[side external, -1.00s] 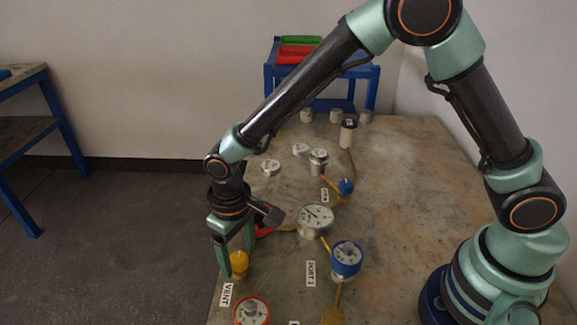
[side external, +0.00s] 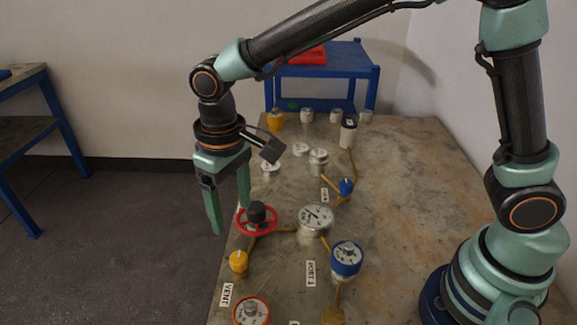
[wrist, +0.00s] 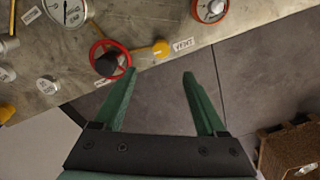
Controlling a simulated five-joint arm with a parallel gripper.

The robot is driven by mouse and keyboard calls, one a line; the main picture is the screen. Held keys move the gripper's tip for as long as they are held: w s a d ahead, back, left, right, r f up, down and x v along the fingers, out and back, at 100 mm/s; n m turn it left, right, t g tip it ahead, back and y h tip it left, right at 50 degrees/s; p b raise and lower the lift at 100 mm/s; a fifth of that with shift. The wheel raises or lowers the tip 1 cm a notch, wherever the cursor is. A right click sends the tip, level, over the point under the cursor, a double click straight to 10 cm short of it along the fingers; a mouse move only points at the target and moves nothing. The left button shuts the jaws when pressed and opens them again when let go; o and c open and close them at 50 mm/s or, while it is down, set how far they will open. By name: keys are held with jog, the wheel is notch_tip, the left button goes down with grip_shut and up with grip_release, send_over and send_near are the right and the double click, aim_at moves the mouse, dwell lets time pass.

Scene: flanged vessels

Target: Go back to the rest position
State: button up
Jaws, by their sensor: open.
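My gripper (side external: 230,217) hangs above the left edge of the table, left of the red handwheel (side external: 257,218). Its two green fingers are apart with nothing between them. In the wrist view my gripper (wrist: 160,72) is also open, with bare floor between the fingers. The red handwheel with a dark hub (wrist: 107,60) lies by the left fingertip in that view; I cannot tell the exact gap.
The yellow knob (side external: 238,262) by the VENT label, the pressure gauge (side external: 315,218) and a blue-rimmed dial (side external: 346,259) stand on the table (side external: 420,200). A blue cart (side external: 345,75) stands behind. A brown crate (wrist: 290,150) is on the floor.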

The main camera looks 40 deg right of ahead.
jog(key=s+d+r+m+t, duration=0.1)
jog(key=s+d+r, duration=0.1)
jog(key=d, duration=0.6)
jog(key=s+d+r+m+t, duration=0.1)
jog(key=s+d+r+t, duration=0.1)
jog(key=d, duration=0.6)
jog(key=s+d+r+m+t, duration=0.1)
jog(key=s+d+r+t, duration=0.1)
jog(key=d+r, duration=0.3)
jog(key=s+d, duration=0.1)
jog(key=d, duration=0.1)
jog(key=shift+s+d+r, duration=0.25)
jog(key=shift+s+d, duration=0.05)
jog(key=shift+d, duration=0.1)
dwell(0.6)
